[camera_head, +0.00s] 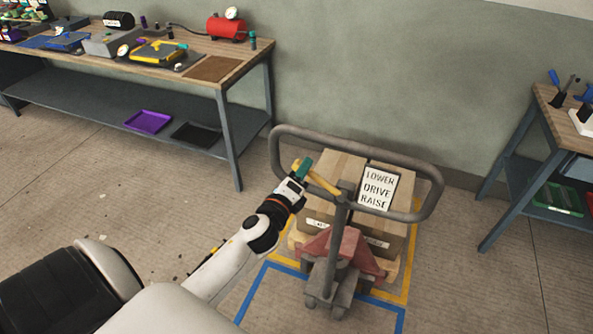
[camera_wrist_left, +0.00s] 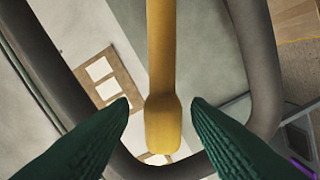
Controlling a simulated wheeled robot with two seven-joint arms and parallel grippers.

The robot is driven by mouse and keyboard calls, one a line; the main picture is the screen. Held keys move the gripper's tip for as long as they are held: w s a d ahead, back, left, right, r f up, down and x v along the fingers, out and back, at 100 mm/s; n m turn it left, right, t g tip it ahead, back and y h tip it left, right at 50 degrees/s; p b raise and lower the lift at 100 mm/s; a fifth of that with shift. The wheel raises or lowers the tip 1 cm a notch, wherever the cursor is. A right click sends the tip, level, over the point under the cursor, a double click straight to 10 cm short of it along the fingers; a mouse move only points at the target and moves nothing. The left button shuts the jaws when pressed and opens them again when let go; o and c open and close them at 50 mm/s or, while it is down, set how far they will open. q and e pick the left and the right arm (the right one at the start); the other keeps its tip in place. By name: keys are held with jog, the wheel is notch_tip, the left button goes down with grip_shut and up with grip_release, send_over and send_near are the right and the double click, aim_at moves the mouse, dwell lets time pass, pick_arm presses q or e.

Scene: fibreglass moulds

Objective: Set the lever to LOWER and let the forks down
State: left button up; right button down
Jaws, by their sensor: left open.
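A pallet truck (camera_head: 341,270) with a red body stands in front of me, its grey loop handle (camera_head: 433,200) facing me. A yellow lever (camera_head: 322,181) sticks out leftward inside the loop. A white sign (camera_head: 377,188) beside it reads LOWER, DRIVE, RAISE from top to bottom. My left gripper (camera_head: 303,170) is at the lever's free end. In the left wrist view its green fingers (camera_wrist_left: 160,106) are open, one on each side of the yellow lever (camera_wrist_left: 163,60), with gaps visible. The forks are hidden under the load. My right gripper is out of view.
Boxes on a pallet (camera_head: 395,268) sit behind the handle. Yellow tape (camera_head: 413,250) and blue tape (camera_head: 252,290) mark the floor. A long workbench (camera_head: 240,80) runs along the back left. Another bench (camera_head: 510,170) stands at right. The floor at left is mostly clear.

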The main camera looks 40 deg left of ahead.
pick_arm(q)
jog(key=s+d+b, duration=0.2)
jog(key=s+b, duration=0.1)
jog(key=s, duration=0.8)
jog(key=shift+s+d, duration=0.15)
jog(key=shift+s, duration=0.25)
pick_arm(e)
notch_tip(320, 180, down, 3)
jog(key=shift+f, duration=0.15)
